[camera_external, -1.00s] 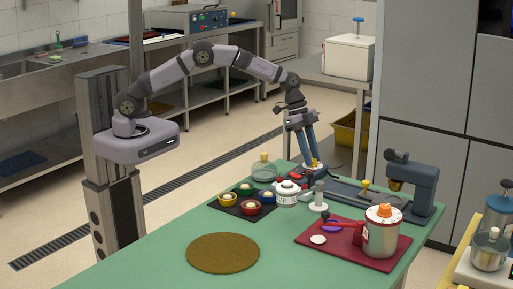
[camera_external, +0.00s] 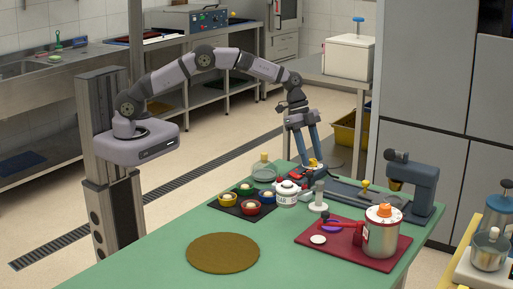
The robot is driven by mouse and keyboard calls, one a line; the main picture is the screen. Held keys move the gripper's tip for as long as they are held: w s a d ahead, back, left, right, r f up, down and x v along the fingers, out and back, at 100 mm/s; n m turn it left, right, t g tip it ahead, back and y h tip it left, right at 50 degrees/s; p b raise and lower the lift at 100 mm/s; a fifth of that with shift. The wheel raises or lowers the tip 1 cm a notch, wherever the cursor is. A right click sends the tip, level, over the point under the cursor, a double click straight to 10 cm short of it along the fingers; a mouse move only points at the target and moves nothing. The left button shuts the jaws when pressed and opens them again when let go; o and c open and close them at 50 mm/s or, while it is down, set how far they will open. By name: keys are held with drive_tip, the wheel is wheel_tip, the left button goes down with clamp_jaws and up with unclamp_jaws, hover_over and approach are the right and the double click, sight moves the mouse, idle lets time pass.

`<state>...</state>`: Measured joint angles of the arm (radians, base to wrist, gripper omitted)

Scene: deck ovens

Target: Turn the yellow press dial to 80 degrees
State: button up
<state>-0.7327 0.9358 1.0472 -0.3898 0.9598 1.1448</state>
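A small yellow dial (camera_external: 314,163) shows at the far edge of the green table, on a low device with red and grey parts. My gripper (camera_external: 312,158) points down over it, with its two long blue fingers reaching to the dial. The fingertips are at or very close to the dial; at this size I cannot tell whether they touch or grip it. The dial's pointer and scale are too small to read. Another yellow knob (camera_external: 365,184) stands farther right on the dark strip.
A white lidded jar (camera_external: 287,194), a dark tray (camera_external: 226,207) with several coloured bowls, and a white-based stand (camera_external: 319,205) are nearby. A red tray (camera_external: 317,250) holds a metal pot (camera_external: 381,237). A blue-grey machine (camera_external: 424,185) stands right. The table's front left has a brown round mat (camera_external: 223,267).

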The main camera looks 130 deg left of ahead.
drive_tip(key=shift+r, duration=0.1)
drive_tip(key=b+v, duration=0.1)
drive_tip(key=v, duration=0.6)
drive_tip(key=shift+b, duration=0.4)
drive_tip(key=shift+s, duration=0.15)
drive_tip(key=s+d+n+g+p, duration=0.1)
drive_tip(key=s+d, duration=0.2)
drive_tip(key=d, duration=0.9)
drive_tip(key=s+d+n+g+p, duration=0.15)
drive_tip(key=s+d, duration=0.25)
drive_tip(key=d, duration=0.7)
drive_tip(key=s+d+f+g+p, duration=0.1)
drive_tip(key=s+d, duration=0.5)
drive_tip(key=s, duration=0.3)
drive_tip(key=s+d+f+y, duration=0.1)
drive_tip(key=s+d, duration=0.5)
drive_tip(key=s, duration=0.3)
drive_tip(key=shift+s+d+f+g+p, duration=0.2)
drive_tip(key=shift+s+f+g+p, duration=0.1)
drive_tip(key=shift+f+g+p, duration=0.05)
